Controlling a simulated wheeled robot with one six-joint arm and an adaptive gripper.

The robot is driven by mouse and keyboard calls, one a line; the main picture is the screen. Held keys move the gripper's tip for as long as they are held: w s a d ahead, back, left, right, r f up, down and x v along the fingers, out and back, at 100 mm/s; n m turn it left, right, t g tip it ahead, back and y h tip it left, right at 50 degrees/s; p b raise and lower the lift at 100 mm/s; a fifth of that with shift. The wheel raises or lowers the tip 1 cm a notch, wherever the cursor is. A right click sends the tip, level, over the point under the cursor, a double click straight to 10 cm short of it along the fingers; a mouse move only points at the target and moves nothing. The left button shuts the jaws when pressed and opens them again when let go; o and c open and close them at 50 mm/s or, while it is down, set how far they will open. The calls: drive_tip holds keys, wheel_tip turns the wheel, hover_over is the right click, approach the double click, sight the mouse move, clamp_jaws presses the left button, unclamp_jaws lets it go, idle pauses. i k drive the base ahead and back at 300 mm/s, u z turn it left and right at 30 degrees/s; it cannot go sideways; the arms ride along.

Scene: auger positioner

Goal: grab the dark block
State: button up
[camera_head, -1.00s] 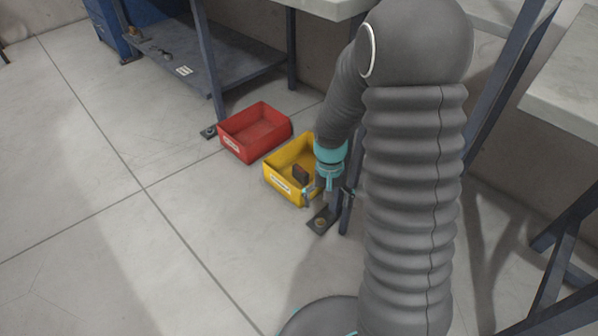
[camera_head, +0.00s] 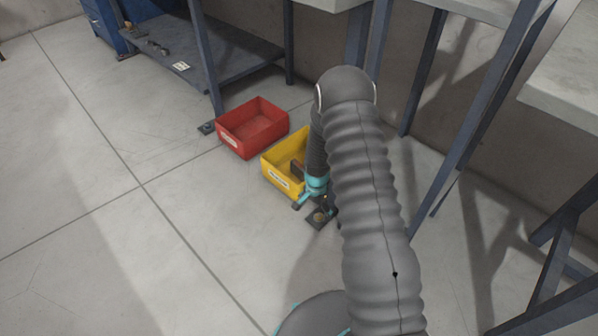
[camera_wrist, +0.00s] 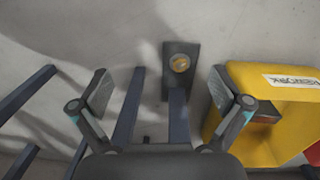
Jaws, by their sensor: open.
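The dark block (camera_head: 297,168) sits inside the yellow bin (camera_head: 268,171) on the floor, partly hidden by the bin wall and my arm. In the wrist view, a small part of the dark block (camera_wrist: 266,116) shows in the yellow bin (camera_wrist: 300,112) at the right edge. My gripper (camera_head: 312,203) is at the bin's near right side, low and outside it. In the wrist view my gripper (camera_wrist: 160,92) is open, with nothing between the fingers; the right finger overlaps the bin's edge in the picture.
A table leg's foot plate with a bolt (camera_wrist: 180,64) is ahead between the fingers in the wrist view; the foot plate (camera_head: 318,219) also shows beside my gripper in the head view. A red bin (camera_head: 233,141) stands behind the yellow one. The floor at left is clear.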

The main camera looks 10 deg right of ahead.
sight(297, 167)
drive_tip(key=i, duration=1)
